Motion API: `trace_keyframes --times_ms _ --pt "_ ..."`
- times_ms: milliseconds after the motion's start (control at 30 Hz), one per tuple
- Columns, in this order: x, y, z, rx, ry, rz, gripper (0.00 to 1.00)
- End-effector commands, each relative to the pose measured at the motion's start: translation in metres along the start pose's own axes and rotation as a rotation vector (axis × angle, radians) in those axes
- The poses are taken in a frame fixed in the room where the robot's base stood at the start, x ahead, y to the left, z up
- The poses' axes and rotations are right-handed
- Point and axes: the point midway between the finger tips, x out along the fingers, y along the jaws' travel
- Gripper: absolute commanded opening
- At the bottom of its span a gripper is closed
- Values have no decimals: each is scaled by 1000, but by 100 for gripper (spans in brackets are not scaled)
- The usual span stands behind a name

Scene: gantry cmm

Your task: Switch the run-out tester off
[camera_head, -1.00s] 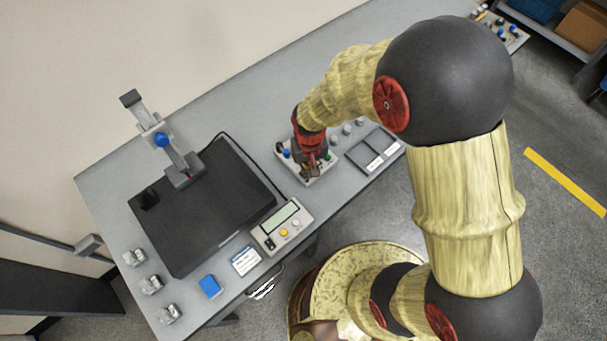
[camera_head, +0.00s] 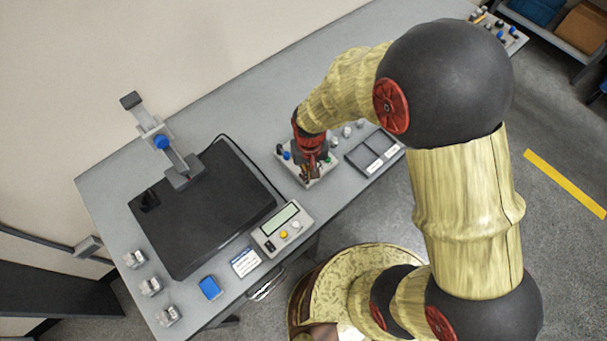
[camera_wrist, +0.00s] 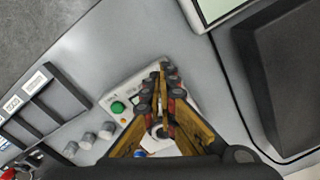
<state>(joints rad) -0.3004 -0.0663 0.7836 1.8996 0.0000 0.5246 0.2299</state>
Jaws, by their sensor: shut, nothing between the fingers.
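My gripper (camera_head: 310,178) is shut and empty, pointing down over a small pale control box (camera_head: 323,176) near the table's front edge. In the wrist view the fingertips (camera_wrist: 164,66) lie over the box's far edge; contact cannot be told. The box carries a green button (camera_wrist: 118,107), a dark round control with a pale ring (camera_wrist: 157,131) and a blue part (camera_wrist: 140,153). My fingers hide part of its top. A grey unit with a display (camera_head: 282,228), yellow and white buttons and a black switch (camera_head: 270,245) stands to the left. No readable label shows which is the run-out tester.
A dark plate (camera_head: 205,215) with a column stand (camera_head: 160,141) fills the table's left. A blue block (camera_head: 209,287) and a card (camera_head: 245,262) lie in front.

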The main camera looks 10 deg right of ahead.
Motion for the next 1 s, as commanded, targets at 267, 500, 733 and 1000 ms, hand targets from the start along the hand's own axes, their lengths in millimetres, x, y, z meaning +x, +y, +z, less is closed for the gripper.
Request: trace_keyframes --times_ms 267,500,733,1000 --pt "0 0 0 0 0 0 0" --pt "2 0 0 0 0 0 0" --pt "5 0 0 0 0 0 0" --pt "9 0 0 0 0 0 0"
